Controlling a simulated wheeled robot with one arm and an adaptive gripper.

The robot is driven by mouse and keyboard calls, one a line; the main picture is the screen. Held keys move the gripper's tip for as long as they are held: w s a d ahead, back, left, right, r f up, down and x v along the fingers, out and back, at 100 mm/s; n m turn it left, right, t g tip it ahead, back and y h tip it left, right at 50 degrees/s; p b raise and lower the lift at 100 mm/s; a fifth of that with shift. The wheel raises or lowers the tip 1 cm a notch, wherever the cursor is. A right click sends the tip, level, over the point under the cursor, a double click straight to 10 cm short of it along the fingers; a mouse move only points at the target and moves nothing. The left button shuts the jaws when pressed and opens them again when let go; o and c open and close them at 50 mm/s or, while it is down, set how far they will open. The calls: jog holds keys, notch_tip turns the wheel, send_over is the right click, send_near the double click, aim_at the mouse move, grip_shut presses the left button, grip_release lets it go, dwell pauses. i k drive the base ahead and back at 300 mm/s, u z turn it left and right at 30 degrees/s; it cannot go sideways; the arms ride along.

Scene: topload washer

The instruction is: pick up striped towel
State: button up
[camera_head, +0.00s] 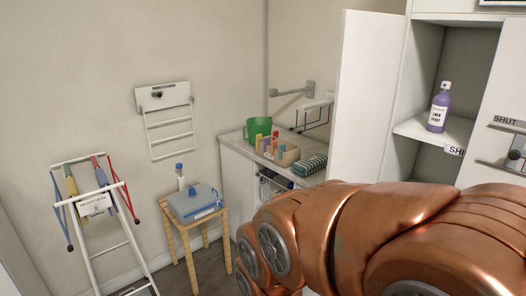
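A folded towel with dark green and pale stripes (311,164) lies on the counter (230,137), near its front right part. It looks like the striped towel. Nothing is seen touching it from my arm. My copper-coloured arm fills the lower right of the view, in front of and below the towel, and hides part of the counter front. My gripper is not in view.
An open white cabinet door (368,95) stands to the right, with a purple bottle (439,110) on a shelf.

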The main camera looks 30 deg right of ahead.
aim_at(305, 167)
jog(key=z, duration=0.15)
jog(key=i, duration=1.95)
jog(key=z, duration=3.05)
